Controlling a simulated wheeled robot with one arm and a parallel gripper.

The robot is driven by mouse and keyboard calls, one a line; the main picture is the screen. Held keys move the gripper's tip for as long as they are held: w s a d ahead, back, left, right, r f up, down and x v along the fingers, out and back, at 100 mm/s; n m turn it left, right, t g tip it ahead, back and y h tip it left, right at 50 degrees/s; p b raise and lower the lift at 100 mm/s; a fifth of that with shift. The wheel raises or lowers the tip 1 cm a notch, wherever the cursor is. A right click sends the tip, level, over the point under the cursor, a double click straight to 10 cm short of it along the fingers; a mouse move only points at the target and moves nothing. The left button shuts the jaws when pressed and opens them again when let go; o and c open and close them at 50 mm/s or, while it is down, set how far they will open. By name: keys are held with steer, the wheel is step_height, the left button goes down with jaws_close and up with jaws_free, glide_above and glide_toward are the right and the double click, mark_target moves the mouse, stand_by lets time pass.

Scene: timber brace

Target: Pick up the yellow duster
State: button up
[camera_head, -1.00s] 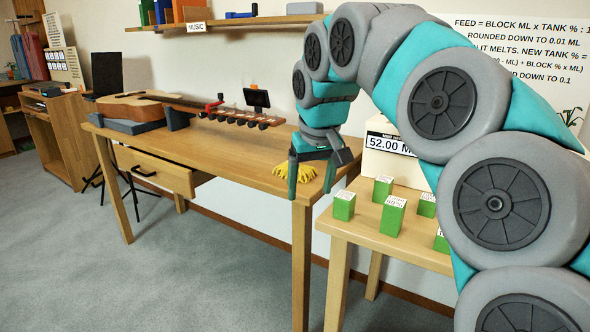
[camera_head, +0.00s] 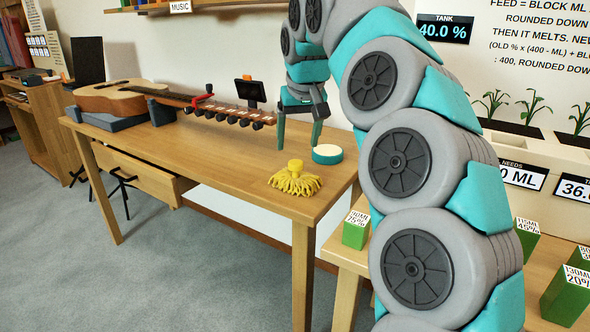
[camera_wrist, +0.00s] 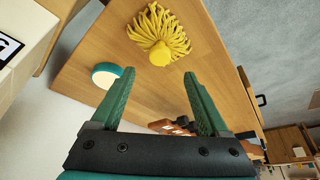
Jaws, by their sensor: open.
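The yellow duster (camera_head: 294,179) lies on the wooden table (camera_head: 220,165) near its right front end, with its round knob up and its strands spread out. It also shows at the top of the wrist view (camera_wrist: 160,36). My gripper (camera_head: 298,136) is open and empty, above the table and behind the duster, apart from it. In the wrist view my two green fingers (camera_wrist: 155,88) stand wide apart, with the duster beyond their tips.
A round teal and white pad (camera_head: 327,154) lies beside the duster. A small black screen (camera_head: 250,90) stands at the back. Green blocks (camera_head: 356,229) stand on the right-hand table.

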mark_target(296, 162)
steer(key=shift+w+f, duration=0.45)
steer(key=shift+f, duration=0.15)
steer(key=shift+s+x, duration=0.25)
steer(key=shift+x, duration=3)
steer(key=shift+s, duration=0.1)
jaws_close()
